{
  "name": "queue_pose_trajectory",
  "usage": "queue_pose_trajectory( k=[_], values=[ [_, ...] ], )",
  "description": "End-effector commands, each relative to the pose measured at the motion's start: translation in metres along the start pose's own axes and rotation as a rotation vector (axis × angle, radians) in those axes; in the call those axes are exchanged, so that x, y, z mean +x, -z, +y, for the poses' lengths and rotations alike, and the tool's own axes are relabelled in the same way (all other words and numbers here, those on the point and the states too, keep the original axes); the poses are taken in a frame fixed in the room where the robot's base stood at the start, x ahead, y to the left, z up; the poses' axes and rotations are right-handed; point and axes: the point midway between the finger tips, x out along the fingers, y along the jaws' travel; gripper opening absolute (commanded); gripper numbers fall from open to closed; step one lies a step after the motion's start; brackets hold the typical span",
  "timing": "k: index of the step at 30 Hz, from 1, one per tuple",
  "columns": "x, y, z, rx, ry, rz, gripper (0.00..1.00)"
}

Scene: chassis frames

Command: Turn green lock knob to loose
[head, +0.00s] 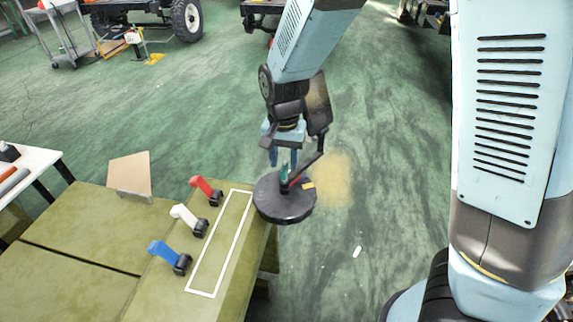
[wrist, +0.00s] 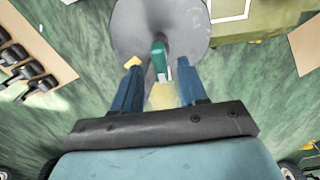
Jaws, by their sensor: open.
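The green lock knob (head: 284,173) stands on a dark round disc (head: 283,211) at the right edge of the olive bench in the head view. My gripper (head: 283,157) is above the disc, pointing down, with its blue fingers near the knob's top. In the wrist view the green knob (wrist: 158,54) shows between the fingertips of my gripper (wrist: 158,72), with visible space to both fingers. The gripper is open and does not hold the knob. The disc (wrist: 195,18) lies beyond the fingers. The knob's base is partly hidden.
A dark arm with a yellow tab (head: 308,185) rises from the disc close beside my gripper. Red (head: 206,187), white (head: 184,215) and blue (head: 164,251) levers stand on the bench (head: 100,235) to the left. Green floor (head: 390,160) is mostly clear to the right.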

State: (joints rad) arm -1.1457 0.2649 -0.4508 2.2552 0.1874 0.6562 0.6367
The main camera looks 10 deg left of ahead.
Motion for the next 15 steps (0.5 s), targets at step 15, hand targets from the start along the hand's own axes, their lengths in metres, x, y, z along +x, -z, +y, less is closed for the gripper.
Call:
queue_pose_trajectory(
  k=[15],
  values=[
    [0.022,0.001,0.000,0.001,0.001,0.000,0.43]
  ],
)
